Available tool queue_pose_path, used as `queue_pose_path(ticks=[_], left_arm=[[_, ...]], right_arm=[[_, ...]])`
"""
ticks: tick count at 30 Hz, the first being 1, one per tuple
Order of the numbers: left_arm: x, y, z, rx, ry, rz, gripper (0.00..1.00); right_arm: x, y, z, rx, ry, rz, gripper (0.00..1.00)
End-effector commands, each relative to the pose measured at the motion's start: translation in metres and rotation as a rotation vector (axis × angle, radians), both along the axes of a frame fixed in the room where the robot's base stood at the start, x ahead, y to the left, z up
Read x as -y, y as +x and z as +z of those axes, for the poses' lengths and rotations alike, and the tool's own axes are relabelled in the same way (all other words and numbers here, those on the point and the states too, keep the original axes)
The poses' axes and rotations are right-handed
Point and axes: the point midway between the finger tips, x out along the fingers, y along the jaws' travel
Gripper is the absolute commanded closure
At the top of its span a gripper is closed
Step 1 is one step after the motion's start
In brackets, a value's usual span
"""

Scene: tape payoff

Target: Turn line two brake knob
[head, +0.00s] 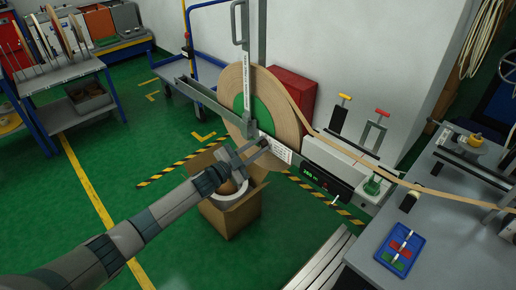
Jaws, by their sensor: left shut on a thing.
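My left gripper (247,157) reaches in from the lower left to the front of the tape payoff. It is shut on a small dark knob (264,142) beside a white label plate (276,149), which I take for the brake knob. The jaws hide most of the knob, and its marking cannot be read. Behind it stands the large tan tape reel (286,116) with a green centre (263,116). A tan tape (345,144) runs from the reel to the right. My right gripper is not in view.
An open cardboard box (238,217) stands on the floor just below my left gripper. A grey table (450,245) with a blue tray (399,247) fills the lower right.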

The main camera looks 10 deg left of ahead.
Motion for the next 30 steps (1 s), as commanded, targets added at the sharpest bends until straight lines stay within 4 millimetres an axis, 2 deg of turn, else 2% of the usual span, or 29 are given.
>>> queue_pose_path(ticks=[17, 18, 20, 30], left_arm=[[-0.0004, -0.0001, -0.0009, 0.024, 0.039, 0.001, 1.00], [-0.0004, -0.0001, -0.0009, 0.024, 0.039, 0.001, 0.71], [-0.0004, -0.0001, -0.0007, 0.024, 0.039, 0.001, 0.60], [-0.0008, -0.0008, -0.0005, 0.024, 0.038, 0.000, 0.60]], right_arm=[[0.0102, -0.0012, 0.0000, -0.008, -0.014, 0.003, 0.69], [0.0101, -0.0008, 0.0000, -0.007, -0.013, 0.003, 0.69], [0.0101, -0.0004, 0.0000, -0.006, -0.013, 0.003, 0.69], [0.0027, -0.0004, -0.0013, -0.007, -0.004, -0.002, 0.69]])
